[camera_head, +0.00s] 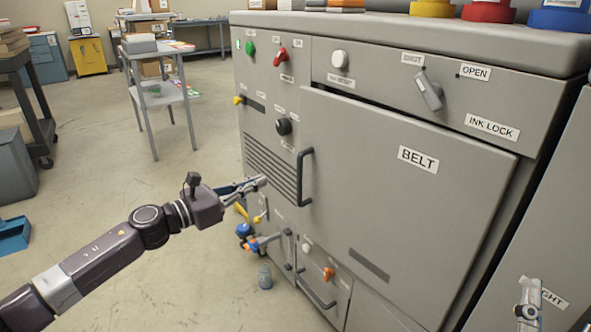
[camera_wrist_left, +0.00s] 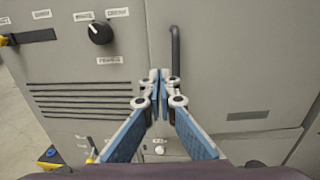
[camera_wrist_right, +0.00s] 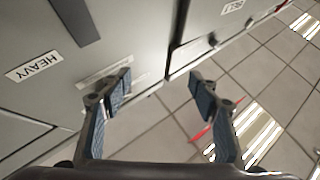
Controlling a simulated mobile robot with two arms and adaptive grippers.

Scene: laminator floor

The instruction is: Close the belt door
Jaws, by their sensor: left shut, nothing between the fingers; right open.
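The belt door (camera_head: 395,190) is a large grey panel labelled BELT, with a black vertical handle (camera_head: 301,178) at its left edge. A dark gap shows along its top edge, so it stands slightly proud of the cabinet. My left gripper (camera_head: 262,182) is shut and empty, just left of the handle. In the left wrist view its closed fingertips (camera_wrist_left: 159,76) are beside the handle (camera_wrist_left: 175,58); I cannot tell whether they touch. My right gripper (camera_wrist_right: 160,78) is open and empty near a grey panel labelled HEAVY, above tiled floor.
A grey lever knob (camera_head: 429,92) sits above the door by the OPEN and INK LOCK labels. A black knob (camera_head: 284,126) and vent slots are left of the handle. A cart (camera_head: 158,95) stands behind left.

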